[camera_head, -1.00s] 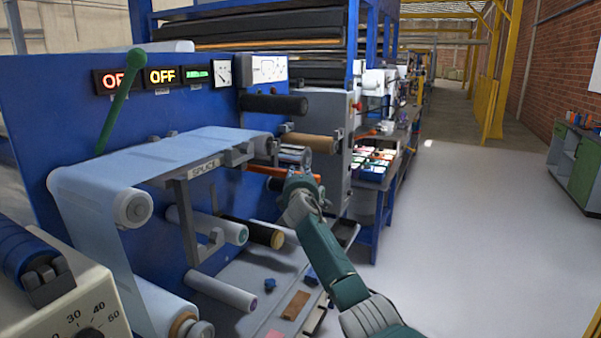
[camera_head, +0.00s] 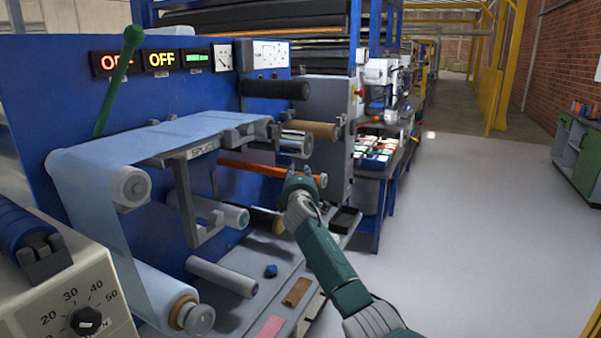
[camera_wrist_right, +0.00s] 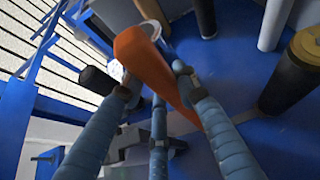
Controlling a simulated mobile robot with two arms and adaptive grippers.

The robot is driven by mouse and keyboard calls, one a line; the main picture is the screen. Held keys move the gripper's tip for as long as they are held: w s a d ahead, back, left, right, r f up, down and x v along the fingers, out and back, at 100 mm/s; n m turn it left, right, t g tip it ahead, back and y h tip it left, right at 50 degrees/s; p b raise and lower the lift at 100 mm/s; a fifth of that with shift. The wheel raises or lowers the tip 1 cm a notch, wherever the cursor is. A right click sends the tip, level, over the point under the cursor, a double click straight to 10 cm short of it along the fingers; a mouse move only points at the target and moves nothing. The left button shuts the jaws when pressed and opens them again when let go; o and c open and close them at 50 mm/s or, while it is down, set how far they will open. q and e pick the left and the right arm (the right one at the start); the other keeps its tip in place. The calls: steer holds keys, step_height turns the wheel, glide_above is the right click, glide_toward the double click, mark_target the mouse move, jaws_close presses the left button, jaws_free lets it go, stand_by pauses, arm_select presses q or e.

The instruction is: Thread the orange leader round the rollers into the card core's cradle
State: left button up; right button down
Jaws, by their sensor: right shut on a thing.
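The orange leader (camera_head: 250,169) runs as a narrow band across the blue machine panel, below the chrome roller (camera_head: 296,143), to my right gripper (camera_head: 303,180). In the right wrist view, the orange leader (camera_wrist_right: 145,65) lies between the fingers of my right gripper (camera_wrist_right: 150,90), which is shut on it. A brown, card-coloured roller (camera_head: 314,130) sits above; I cannot tell whether it is the card core, and its cradle is not clear. A black roller with a tan end (camera_head: 264,220) is partly behind my right arm. My left gripper is not in view.
Blue film (camera_head: 160,135) passes over the splice table (camera_head: 205,150) and down the left side. Pale rollers (camera_head: 222,275) stick out low from the panel. A black roller (camera_head: 275,90) is above. The grey floor (camera_head: 480,230) to the right is clear.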

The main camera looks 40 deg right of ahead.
steer(key=shift+w+a, duration=0.1)
steer(key=shift+a, duration=0.05)
steer(key=shift+f, duration=0.1)
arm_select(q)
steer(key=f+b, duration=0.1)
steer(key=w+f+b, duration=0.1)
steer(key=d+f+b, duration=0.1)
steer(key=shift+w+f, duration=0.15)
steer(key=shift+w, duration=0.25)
arm_select(e)
steer(key=f, duration=0.1)
steer(key=a+f, duration=0.1)
steer(key=f, duration=0.2)
steer(key=shift+s+a+f, duration=0.15)
steer(key=shift+s+a, duration=0.15)
steer(key=shift+a, duration=0.1)
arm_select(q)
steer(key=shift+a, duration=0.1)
